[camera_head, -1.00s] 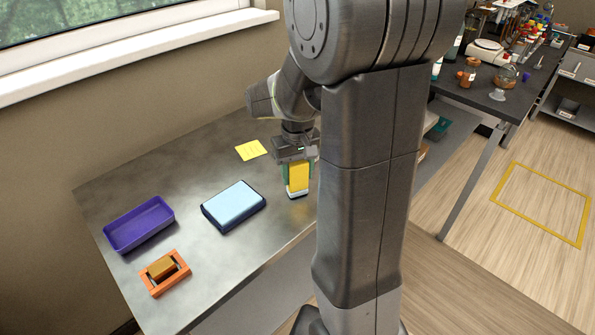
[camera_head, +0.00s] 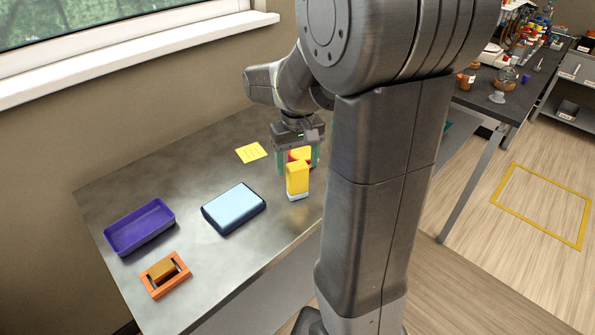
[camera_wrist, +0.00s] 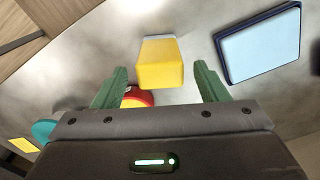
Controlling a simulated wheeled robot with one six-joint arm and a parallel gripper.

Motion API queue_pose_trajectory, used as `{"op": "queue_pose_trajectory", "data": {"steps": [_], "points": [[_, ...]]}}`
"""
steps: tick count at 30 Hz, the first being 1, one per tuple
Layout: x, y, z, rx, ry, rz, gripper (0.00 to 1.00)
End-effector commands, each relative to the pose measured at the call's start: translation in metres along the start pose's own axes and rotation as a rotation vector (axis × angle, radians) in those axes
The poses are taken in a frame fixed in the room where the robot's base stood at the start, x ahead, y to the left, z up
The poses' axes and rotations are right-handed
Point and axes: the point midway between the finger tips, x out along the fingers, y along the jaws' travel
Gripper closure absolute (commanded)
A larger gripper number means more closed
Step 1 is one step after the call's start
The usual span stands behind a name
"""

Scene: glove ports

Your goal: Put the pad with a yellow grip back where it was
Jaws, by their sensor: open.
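The pad with a yellow grip (camera_head: 297,180) stands upright on the metal bench, its pale base down, near the bench's front edge. It also shows in the wrist view (camera_wrist: 160,63), ahead of and roughly centred between the fingertips. My gripper (camera_head: 298,160) is open, with green fingers, just behind the pad on the wall side and apart from it. A red and yellow object (camera_head: 301,153) shows partly between the fingers, and also in the wrist view (camera_wrist: 137,97); its shape is partly hidden. A blue tray with a light blue top (camera_head: 234,207) lies left of the pad.
A purple bin (camera_head: 139,226) and an orange holder with a brown block (camera_head: 165,272) stand at the bench's left. A yellow note (camera_head: 251,152) lies near the wall. A teal round object (camera_wrist: 42,130) shows in the wrist view. Bare bench lies between the tray and pad.

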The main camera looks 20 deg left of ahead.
Motion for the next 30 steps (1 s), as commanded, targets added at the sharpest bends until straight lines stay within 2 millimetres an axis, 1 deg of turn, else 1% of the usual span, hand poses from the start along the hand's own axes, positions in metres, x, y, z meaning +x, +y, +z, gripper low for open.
{"op": "queue_pose_trajectory", "data": {"steps": [1, 6, 9, 12, 17, 30], "points": [[-0.014, 0.0, -0.001, 0.0, 0.007, 0.0, 0.33], [-0.049, 0.0, -0.001, 0.0, 0.005, 0.0, 0.33], [-0.064, 0.0, -0.001, 0.0, 0.004, 0.0, 0.33], [-0.073, 0.0, 0.0, 0.0, 0.002, 0.0, 0.33], [-0.079, 0.0, 0.0, 0.0, 0.001, 0.0, 0.33], [-0.078, 0.0, 0.0, 0.0, 0.0, 0.0, 0.33]]}}
